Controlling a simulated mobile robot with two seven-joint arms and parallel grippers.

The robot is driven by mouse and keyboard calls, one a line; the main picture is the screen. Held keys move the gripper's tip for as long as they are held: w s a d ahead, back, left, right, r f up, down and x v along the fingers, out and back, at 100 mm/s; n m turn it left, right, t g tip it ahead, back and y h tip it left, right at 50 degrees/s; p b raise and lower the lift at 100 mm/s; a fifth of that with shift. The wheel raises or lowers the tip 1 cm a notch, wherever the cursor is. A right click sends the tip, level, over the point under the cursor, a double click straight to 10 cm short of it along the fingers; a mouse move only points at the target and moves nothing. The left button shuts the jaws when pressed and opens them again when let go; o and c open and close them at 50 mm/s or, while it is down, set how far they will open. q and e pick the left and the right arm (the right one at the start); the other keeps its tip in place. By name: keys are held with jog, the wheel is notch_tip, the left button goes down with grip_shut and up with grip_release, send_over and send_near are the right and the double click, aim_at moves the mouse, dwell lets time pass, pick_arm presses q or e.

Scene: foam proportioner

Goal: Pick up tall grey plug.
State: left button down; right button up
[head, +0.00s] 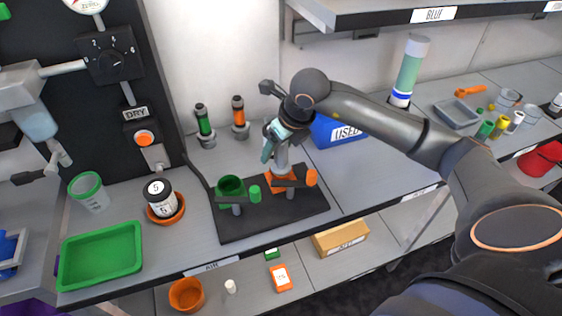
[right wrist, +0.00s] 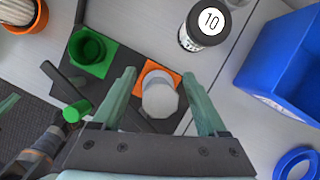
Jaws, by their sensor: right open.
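The tall grey plug (right wrist: 160,98) stands in an orange square holder (right wrist: 149,72) in the right wrist view, its pale round top facing the camera. In the head view the grey plug (head: 281,157) is partly hidden behind my right gripper (head: 270,146), above the orange holder. My right gripper (right wrist: 158,76) is open, its two teal fingers on either side of the plug. I cannot tell whether either finger touches it. My left gripper is not in view.
A green holder (head: 231,187) stands left on the same dark mat (head: 270,222). Green (head: 204,122) and orange (head: 239,113) cylinders stand behind. A blue bin (head: 333,130) is right of the gripper. A black-capped bottle (right wrist: 206,22) stands near the plug. Open counter lies right of the mat.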

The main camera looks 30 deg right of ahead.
jog(key=shift+w+f, duration=0.1)
jog(key=shift+f, duration=0.1)
grip_shut()
dwell(0.5)
